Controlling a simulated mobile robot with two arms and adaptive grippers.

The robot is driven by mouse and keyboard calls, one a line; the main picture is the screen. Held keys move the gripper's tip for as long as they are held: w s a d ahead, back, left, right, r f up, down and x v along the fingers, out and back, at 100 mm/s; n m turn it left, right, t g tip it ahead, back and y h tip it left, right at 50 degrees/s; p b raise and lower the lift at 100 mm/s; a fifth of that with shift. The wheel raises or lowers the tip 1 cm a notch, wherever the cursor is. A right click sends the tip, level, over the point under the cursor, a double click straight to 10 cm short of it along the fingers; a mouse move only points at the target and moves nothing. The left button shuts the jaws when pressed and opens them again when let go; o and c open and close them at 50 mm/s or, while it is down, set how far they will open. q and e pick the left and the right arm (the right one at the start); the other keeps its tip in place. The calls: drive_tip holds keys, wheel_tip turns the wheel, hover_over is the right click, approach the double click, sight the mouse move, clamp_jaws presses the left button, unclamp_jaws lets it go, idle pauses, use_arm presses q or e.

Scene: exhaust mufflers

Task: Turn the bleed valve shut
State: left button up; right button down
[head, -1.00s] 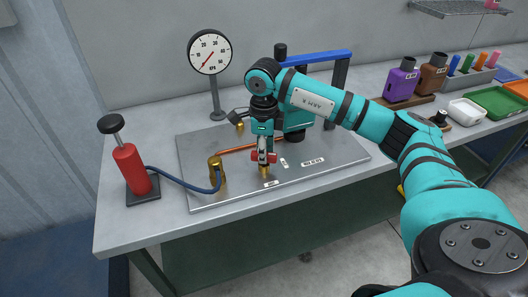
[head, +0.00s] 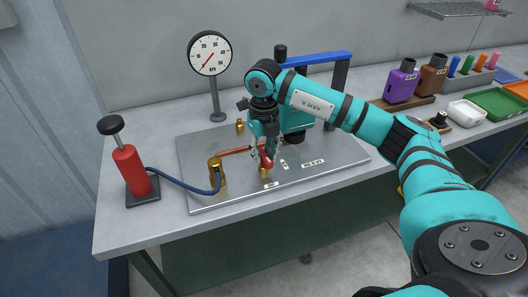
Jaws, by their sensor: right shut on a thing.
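The bleed valve (head: 263,171) is a small brass fitting near the front of the metal plate (head: 210,197). Its red handle (head: 266,160) sits on top, partly hidden by the fingers. My right gripper (head: 265,158) points down and is shut on the red handle. The gauge (head: 210,53) stands behind on a post, its needle pointing to the lower left. My left gripper is not in view.
A red hand pump (head: 131,168) stands at the left, with a blue hose (head: 185,184) to a brass fitting (head: 216,172). A blue-topped frame (head: 318,58) stands behind my arm. Mufflers (head: 401,80) and trays (head: 495,102) sit at the right. The front left bench is clear.

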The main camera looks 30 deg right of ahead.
sight(264, 155)
drive_tip(key=shift+r+m, duration=0.15)
drive_tip(key=shift+m, duration=0.75)
drive_tip(key=shift+w, duration=0.1)
drive_tip(key=c, duration=1.2)
unclamp_jaws()
drive_tip(key=shift+o, duration=0.2)
drive_tip(key=shift+r, duration=0.1)
wheel_tip(264, 155, up, 12)
drive_tip(key=shift+f, duration=0.25)
